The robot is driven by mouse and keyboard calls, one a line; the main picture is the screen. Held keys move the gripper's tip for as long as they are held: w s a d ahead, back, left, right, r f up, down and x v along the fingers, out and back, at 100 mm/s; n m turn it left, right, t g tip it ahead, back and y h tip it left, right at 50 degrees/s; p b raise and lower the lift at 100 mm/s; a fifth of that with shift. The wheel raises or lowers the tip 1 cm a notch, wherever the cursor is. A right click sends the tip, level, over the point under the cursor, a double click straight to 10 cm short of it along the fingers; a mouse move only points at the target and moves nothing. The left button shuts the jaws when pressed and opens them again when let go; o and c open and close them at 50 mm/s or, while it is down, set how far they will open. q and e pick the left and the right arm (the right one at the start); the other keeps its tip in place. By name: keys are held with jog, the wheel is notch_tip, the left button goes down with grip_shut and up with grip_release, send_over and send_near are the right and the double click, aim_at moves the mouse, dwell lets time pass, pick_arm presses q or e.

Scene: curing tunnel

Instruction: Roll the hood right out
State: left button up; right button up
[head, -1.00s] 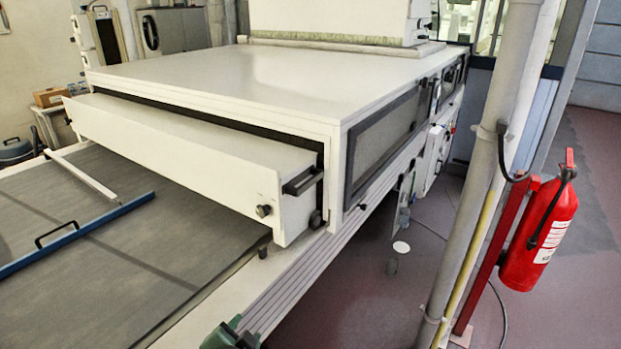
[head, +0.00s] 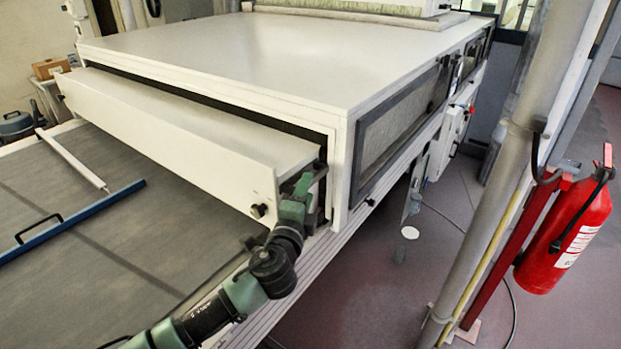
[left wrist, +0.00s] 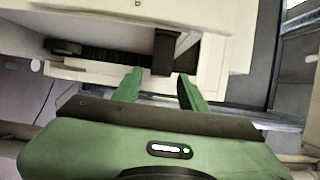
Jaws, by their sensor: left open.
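The white hood (head: 185,135) is a long box that sticks part way out of the tunnel's front opening. In the head view my left gripper (head: 306,182) is at the hood's right end, over its dark handle, which it mostly hides. In the left wrist view my left gripper (left wrist: 160,78) has its two green fingers apart. A dark upright bar, which looks like the handle (left wrist: 163,52), lies in line with the gap between the fingertips. I cannot tell whether they touch it. My right gripper is not in view.
The white tunnel housing (head: 220,60) stands behind the hood. A grey belt (head: 110,235) lies in front, with a blue bar (head: 75,222) and a white bar (head: 72,158) on it. A grey post (head: 500,190) and red fire extinguisher (head: 570,230) stand at right.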

pick_arm(q)
jog(key=x, duration=0.4)
jog(key=shift+f, duration=0.15)
jog(key=shift+w, duration=0.1)
jog(key=shift+c, duration=0.6)
jog(key=shift+d, duration=0.1)
grip_shut()
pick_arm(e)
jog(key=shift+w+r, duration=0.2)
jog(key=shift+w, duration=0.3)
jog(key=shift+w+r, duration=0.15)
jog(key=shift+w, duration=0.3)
pick_arm(q)
jog(key=shift+f, duration=0.1)
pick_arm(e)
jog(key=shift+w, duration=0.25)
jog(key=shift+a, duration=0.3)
